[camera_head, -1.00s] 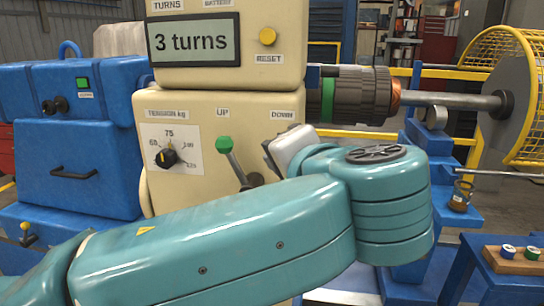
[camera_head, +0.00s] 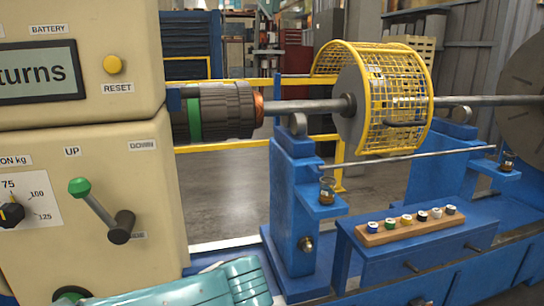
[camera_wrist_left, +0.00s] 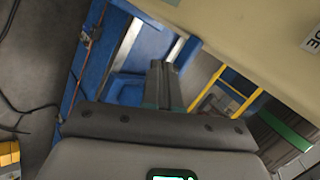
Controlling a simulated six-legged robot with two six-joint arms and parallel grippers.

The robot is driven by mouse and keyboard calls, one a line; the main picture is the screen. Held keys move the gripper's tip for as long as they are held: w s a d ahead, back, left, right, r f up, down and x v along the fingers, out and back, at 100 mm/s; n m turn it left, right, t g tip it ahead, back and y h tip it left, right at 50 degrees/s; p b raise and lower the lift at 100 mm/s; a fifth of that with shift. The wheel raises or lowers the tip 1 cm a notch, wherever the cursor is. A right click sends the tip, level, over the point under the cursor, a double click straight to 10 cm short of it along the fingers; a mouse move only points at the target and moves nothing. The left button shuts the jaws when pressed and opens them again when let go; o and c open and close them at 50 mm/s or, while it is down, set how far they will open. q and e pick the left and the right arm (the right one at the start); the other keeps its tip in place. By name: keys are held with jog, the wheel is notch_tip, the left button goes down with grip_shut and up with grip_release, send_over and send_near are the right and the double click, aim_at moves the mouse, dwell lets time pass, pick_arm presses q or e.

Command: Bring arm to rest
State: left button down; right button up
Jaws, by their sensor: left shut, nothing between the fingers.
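My left arm (camera_head: 215,285) shows only as a teal link at the bottom edge of the head view, in front of the cream control cabinet (camera_head: 85,235). Its gripper is outside the head view. In the left wrist view my left gripper (camera_wrist_left: 162,82) is shut with nothing held, its dark fingers together. Blue machine parts (camera_wrist_left: 135,45) lie beyond the fingers, and a cream panel (camera_wrist_left: 260,35) is at the upper right. My right arm and gripper are in neither view.
The cabinet carries a green-knobbed lever (camera_head: 100,210) and a reset button (camera_head: 112,64). To the right stand a blue stand (camera_head: 292,195), a yellow cage (camera_head: 400,100) around a shaft, and a wooden rack (camera_head: 410,230) of small rolls. A cable (camera_wrist_left: 84,55) hangs near the wrist view's left.

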pick_arm(q)
jog(key=s+d+f+g+h, duration=0.1)
jog(key=s+f+g+h, duration=0.25)
jog(key=f, duration=1.15)
jog(key=s+f+n+g+h+p, duration=0.3)
jog(key=s+f+n, duration=0.8)
jog(key=s+f, duration=0.8)
jog(key=shift+s+a+f+n+h, duration=0.35)
jog(key=shift+s+h, duration=0.2)
jog(key=shift+h, duration=0.6)
